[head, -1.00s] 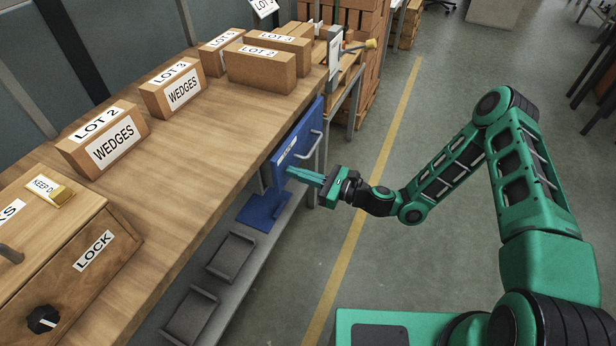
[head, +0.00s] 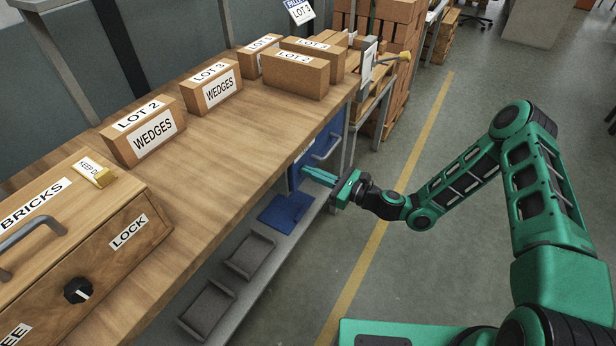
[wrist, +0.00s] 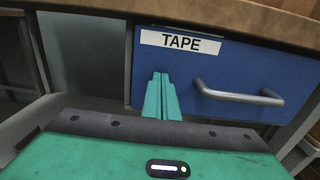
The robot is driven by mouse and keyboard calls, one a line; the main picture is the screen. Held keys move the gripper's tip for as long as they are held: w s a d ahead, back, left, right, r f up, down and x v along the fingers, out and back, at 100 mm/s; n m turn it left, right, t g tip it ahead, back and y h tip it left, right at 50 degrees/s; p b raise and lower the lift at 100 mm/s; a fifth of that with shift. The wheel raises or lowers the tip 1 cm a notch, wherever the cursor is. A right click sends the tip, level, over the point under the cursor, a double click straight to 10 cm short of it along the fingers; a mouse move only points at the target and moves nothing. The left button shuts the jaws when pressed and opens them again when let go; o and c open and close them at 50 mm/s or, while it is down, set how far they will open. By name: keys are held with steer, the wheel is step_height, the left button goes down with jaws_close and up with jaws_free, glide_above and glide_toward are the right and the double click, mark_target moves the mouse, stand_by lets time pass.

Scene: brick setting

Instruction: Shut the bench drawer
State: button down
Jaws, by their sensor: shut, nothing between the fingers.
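The bench drawer has a blue front (head: 319,150) under the far end of the bench top. In the wrist view its front (wrist: 225,68) carries a "TAPE" label (wrist: 181,43) and a grey bar handle (wrist: 238,97). My gripper (head: 308,171) is shut and empty, with its green fingers pointing at the drawer front. In the wrist view the fingertips (wrist: 161,78) overlap the front below the label, left of the handle. I cannot tell whether they touch it. Whether a gap is left behind the front is hidden.
The wooden bench (head: 215,150) holds several labelled boxes and a wooden lock box (head: 110,255). A lower shelf bears a blue tray (head: 286,208) and dark grey trays (head: 250,256). Brick stacks (head: 400,60) stand beyond. The floor right of the bench is clear.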

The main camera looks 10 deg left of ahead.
steer(key=shift+w+a+r, duration=0.2)
steer(key=shift+a+r, duration=0.05)
steer(key=shift+a, duration=0.1)
steer(key=v, duration=1.4)
steer(key=shift+s+d+f, duration=0.15)
steer(key=shift+d+f, duration=0.15)
steer(key=shift+d, duration=0.05)
